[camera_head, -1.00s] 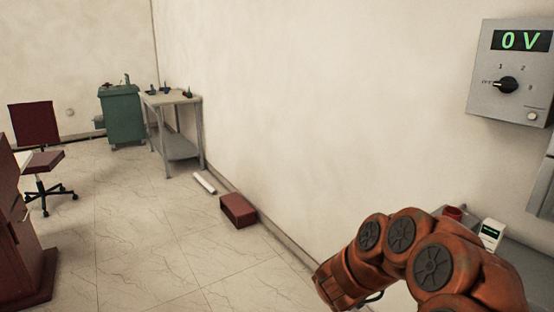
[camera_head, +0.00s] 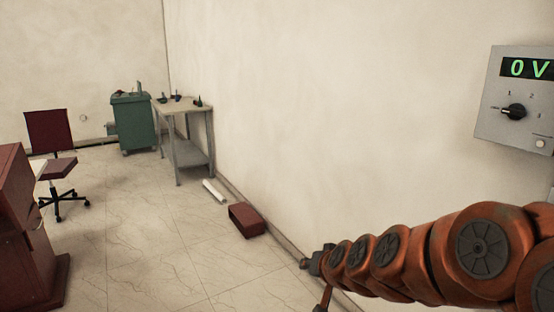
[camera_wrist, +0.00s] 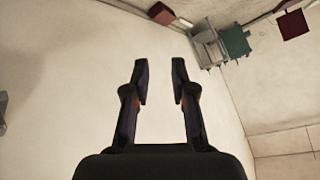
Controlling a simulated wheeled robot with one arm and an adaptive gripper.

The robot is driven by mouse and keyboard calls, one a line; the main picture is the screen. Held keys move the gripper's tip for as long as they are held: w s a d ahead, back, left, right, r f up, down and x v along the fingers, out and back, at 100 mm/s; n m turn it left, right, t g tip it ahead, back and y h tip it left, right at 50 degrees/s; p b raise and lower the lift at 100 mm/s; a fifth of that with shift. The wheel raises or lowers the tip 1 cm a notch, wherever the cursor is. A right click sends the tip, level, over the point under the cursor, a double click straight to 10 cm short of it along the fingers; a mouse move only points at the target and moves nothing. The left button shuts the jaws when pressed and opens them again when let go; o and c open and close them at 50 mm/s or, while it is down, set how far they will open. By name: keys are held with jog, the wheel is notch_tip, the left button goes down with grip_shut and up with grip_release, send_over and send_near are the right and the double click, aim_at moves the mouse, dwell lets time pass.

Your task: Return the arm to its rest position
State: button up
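My orange arm (camera_head: 400,255) reaches in from the lower right of the head view, stretched low along the wall toward the middle. My gripper (camera_head: 312,262) is at its far end, small and dark, in front of the wall's foot. In the wrist view my gripper (camera_wrist: 160,82) has its two dark fingers apart, with nothing between them. Only bare wall shows behind the gap.
A grey panel (camera_head: 493,125) reading 0 V is on the wall above my arm. A red-brown box (camera_head: 246,220) and white roll (camera_head: 214,191) lie by the wall. A table (camera_head: 184,105), green cabinet (camera_head: 133,122) and chair (camera_head: 50,133) stand beyond. Middle floor is clear.

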jog(key=s+d+g+h+p, duration=0.1)
jog(key=s+d+g, duration=0.2)
jog(key=s, duration=0.9)
jog(key=s+d+r+n+g+h+p, duration=0.1)
jog(key=s+d+g, duration=0.2)
jog(key=s, duration=0.9)
jog(key=s+d+g+h+p, duration=0.1)
jog(key=s+g, duration=0.4)
jog(key=s, duration=0.7)
jog(key=d+p, duration=0.1)
jog(key=d, duration=0.1)
jog(key=shift+s+d+r+n, duration=0.15)
jog(key=shift+d+n, duration=0.2)
jog(key=shift+n, duration=0.05)
